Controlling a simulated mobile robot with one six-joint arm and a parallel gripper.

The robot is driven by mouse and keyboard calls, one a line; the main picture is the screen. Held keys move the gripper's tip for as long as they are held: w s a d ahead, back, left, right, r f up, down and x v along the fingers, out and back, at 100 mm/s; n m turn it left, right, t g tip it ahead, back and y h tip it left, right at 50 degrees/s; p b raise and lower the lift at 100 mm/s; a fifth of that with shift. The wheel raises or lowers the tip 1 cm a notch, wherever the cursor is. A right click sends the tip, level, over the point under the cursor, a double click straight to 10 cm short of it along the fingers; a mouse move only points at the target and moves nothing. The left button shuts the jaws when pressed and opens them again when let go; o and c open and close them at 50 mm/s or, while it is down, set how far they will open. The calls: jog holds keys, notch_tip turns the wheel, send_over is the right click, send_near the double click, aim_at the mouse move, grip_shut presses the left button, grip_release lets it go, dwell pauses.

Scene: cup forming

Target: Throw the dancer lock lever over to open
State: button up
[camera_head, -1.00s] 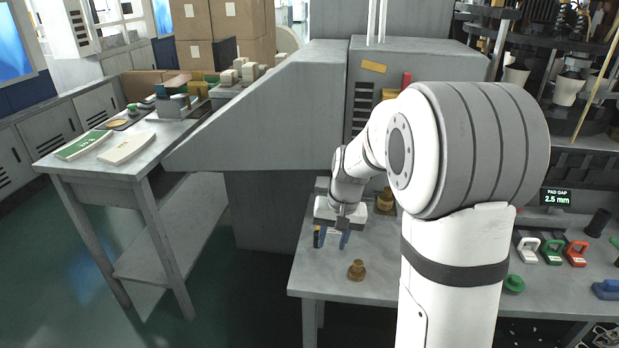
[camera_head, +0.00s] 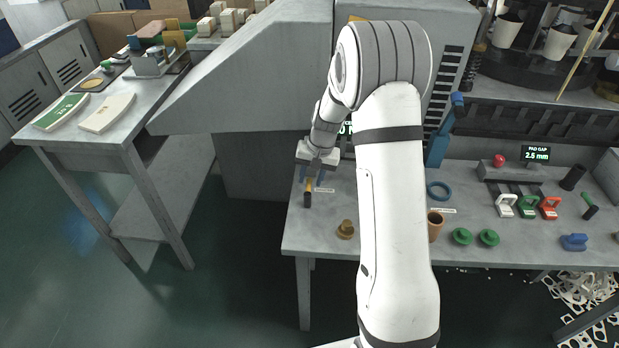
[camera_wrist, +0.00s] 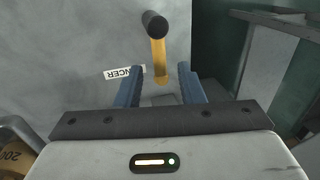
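The dancer lock lever, a yellow bar with a black knob, stands at the left end of the grey bench in the head view (camera_head: 308,187). The wrist view shows it close up (camera_wrist: 158,52), its knob end toward the top of the picture. A partly hidden label (camera_wrist: 124,73) ending "NCER" is beside it. My gripper (camera_head: 312,178) is above the bench at the lever. In the wrist view my gripper (camera_wrist: 158,74) is open, its two blue fingers apart on either side of the bar's lower end. I cannot tell whether either finger touches it.
A brass weight-like piece (camera_head: 346,229) stands on the bench near the front edge. A brown cup (camera_head: 435,226), green pieces (camera_head: 462,236) and a blue ring (camera_head: 439,190) lie right of my arm. A grey sloped housing (camera_head: 250,90) rises behind.

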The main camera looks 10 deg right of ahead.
jog(key=shift+a+f, duration=0.1)
jog(key=shift+f, duration=0.25)
jog(key=shift+c, duration=0.5)
grip_shut()
